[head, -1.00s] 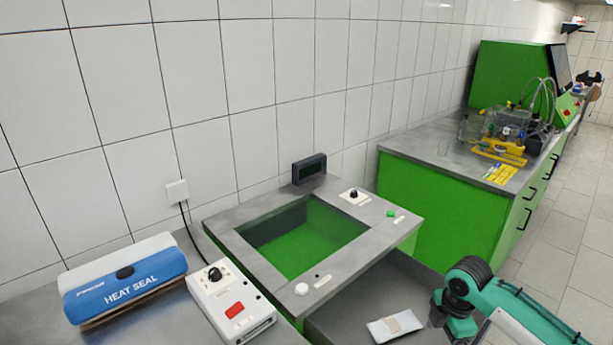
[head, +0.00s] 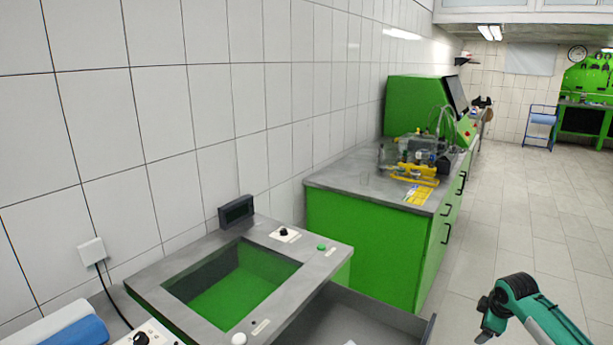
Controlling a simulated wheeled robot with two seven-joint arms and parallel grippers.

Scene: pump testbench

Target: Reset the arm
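One teal arm of mine comes in from the bottom right in the head view. Its dark end and gripper (head: 486,318) hang over the floor, to the right of an open grey drawer (head: 368,318). The gripper's fingers are too small and turned away to tell whether they are open or shut. My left arm and gripper are not in view.
A grey bench with a green-bottomed basin (head: 240,287) is in front. Beyond it stands a green cabinet (head: 375,245) carrying a pump rig (head: 415,165). Open tiled floor (head: 530,225) lies to the right.

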